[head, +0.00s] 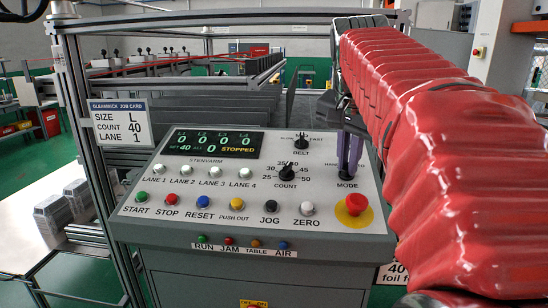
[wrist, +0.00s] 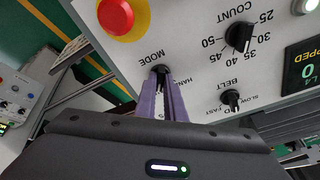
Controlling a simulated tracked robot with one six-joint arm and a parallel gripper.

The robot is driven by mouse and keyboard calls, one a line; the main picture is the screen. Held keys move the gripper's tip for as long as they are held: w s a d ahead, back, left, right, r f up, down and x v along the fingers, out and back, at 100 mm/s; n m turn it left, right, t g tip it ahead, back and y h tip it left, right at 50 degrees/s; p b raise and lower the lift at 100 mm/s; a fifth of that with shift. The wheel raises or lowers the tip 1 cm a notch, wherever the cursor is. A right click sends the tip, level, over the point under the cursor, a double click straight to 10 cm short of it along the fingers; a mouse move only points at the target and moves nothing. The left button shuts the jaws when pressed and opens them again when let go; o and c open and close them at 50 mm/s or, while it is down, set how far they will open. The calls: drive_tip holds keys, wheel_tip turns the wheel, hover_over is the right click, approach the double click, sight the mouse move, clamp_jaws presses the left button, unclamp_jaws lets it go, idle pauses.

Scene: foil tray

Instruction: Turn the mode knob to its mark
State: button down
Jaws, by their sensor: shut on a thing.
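The mode knob (wrist: 160,72) is a small black knob above its MODE label on the grey sloping control panel (head: 225,212). My gripper (wrist: 160,84) has two purple fingers, shut on the knob from either side. In the head view my gripper (head: 347,168) comes down on the panel's right side, and its fingers hide most of the knob. Part of the HAND label shows beside the fingers. The knob's pointer and the other position labels are too covered to read.
A red stop button (head: 355,204) on a yellow disc sits just below the knob. The count knob (head: 287,169) and belt knob (head: 301,143) are to the left. A display (head: 215,145) reads STOPPED. A job card (head: 119,122) shows L, 40, 1.

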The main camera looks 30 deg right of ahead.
drive_tip(key=shift+s+n, duration=0.1)
drive_tip(key=shift+n, duration=0.4)
drive_tip(key=n, duration=0.2)
drive_tip(key=shift+n, duration=0.3)
drive_tip(key=n, duration=0.3)
drive_tip(key=shift+d+n+t+y, duration=0.1)
drive_tip(key=shift+n+t+y, duration=0.2)
drive_tip(key=shift+t, duration=0.1)
drive_tip(key=n+y, duration=0.1)
drive_tip(key=n, duration=0.6)
drive_tip(key=c, duration=1.8)
unclamp_jaws()
drive_tip(key=shift+c, duration=0.2)
drive_tip(key=shift+r, duration=0.1)
